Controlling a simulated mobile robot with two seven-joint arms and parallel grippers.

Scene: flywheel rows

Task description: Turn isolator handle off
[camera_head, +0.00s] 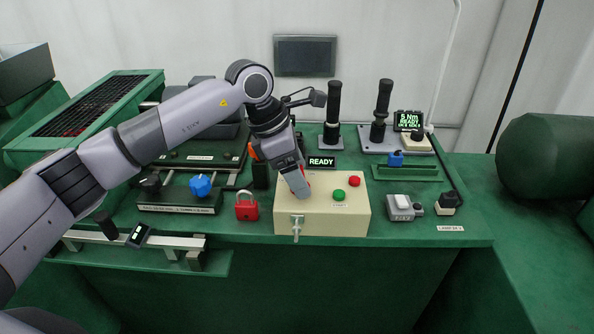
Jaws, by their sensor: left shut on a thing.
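A cream control box (335,218) stands at the front of the green bench. Its top carries a green button (339,195) and a red button (354,181). My left gripper (301,190) reaches down onto the left part of the box top and is shut on what appears to be the isolator handle. A bit of red shows beside its fingers; the rest of the handle is hidden, so its angle cannot be told. A metal latch (296,228) hangs on the box front. My right gripper is not in view.
A red padlock (247,206) stands left of the box, near a blue knob (201,185). A sign (321,162) behind reads READY. Two black-handled tools (333,103) stand upright behind. A grey device (403,208) lies to the right.

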